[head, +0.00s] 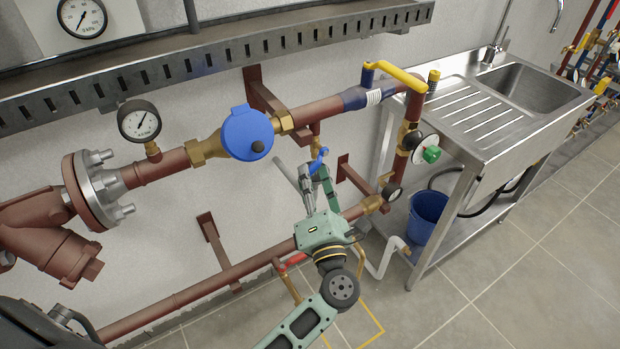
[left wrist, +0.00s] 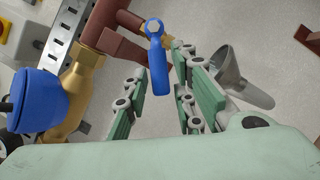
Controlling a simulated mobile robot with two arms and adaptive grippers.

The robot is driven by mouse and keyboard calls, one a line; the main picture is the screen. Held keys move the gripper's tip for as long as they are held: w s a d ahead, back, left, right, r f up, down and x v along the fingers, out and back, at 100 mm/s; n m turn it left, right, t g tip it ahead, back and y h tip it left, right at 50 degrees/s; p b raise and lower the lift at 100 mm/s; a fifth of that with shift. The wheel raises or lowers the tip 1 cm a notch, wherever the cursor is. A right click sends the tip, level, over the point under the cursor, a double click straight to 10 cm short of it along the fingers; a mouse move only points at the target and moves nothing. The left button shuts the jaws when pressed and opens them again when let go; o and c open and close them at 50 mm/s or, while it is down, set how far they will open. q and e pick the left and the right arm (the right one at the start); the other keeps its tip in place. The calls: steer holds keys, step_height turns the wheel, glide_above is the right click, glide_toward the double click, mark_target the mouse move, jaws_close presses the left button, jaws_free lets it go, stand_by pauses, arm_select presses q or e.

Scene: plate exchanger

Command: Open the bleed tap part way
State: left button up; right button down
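The bleed tap's blue lever (head: 319,159) sits under the brown upper pipe, on a small brass branch. In the left wrist view the blue lever (left wrist: 158,70) points down between my two finger pairs, with a gap on each side. My left gripper (head: 318,180) is open just below and in front of the lever; it also shows in the left wrist view (left wrist: 160,92). Contact with the lever cannot be seen. A grey funnel (left wrist: 238,78) is beside the right finger. My right gripper is not in view.
A blue-capped meter (head: 246,133) and a pressure gauge (head: 139,121) are on the upper pipe to the left. A yellow lever (head: 400,76) is on the right. A steel sink (head: 525,90) stands further right, with a blue bucket (head: 427,215) below. The lower pipe (head: 190,292) runs behind my arm.

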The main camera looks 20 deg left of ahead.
arm_select(q)
steer(key=v, duration=1.1)
steer(key=shift+s+d, duration=0.2)
steer(key=shift+s, duration=0.05)
steer(key=shift+f, duration=0.1)
